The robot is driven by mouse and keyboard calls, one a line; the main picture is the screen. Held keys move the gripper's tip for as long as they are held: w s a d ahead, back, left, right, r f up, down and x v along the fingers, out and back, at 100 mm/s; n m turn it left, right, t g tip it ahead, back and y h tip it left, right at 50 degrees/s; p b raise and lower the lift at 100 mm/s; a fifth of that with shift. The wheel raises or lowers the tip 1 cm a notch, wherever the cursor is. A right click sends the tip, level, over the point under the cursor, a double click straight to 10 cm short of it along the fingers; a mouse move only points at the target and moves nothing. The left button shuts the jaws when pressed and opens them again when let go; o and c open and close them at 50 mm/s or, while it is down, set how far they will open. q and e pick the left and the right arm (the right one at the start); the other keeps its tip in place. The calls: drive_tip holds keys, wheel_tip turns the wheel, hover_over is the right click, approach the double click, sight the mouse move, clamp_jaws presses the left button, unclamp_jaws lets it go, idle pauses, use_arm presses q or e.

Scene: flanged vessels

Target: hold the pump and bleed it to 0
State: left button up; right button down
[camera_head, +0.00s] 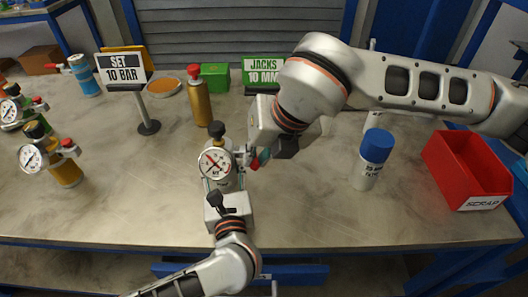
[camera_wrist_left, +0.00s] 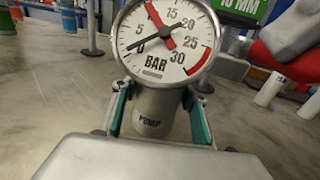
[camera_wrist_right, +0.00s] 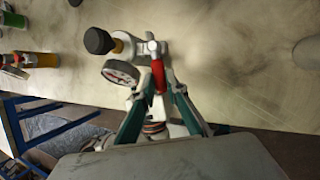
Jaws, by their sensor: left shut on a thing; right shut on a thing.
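The pump (camera_head: 226,183) is a grey body with a black knob on top and a round white gauge (camera_head: 215,163) facing me. My left gripper (camera_wrist_left: 158,112) is shut around the pump's body, with a green-lined finger on each side. My right gripper (camera_wrist_right: 162,88) is shut on the red lever (camera_wrist_right: 158,73) at the pump's side. The pump stands upright on the bench.
A blue-capped white can (camera_head: 370,160) and a red scrap bin (camera_head: 465,170) stand right. A gold bottle (camera_head: 198,100) and a "SET 10 BAR" sign (camera_head: 124,68) stand behind. Other pumps with gauges, one yellow (camera_head: 65,170), stand left. Bare bench (camera_head: 130,205) lies front left.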

drive_tip(key=shift+s+a+m+t+h, duration=0.1)
drive_tip(key=shift+a+m+t+h, duration=0.2)
drive_tip(key=shift+m, duration=0.35)
drive_tip(key=shift+s+a+m+h, duration=0.1)
drive_tip(key=shift+a+m, duration=0.3)
drive_tip(key=shift+m, duration=0.25)
drive_tip(key=c, duration=2)
unclamp_jaws()
drive_tip(key=v, duration=1.2)
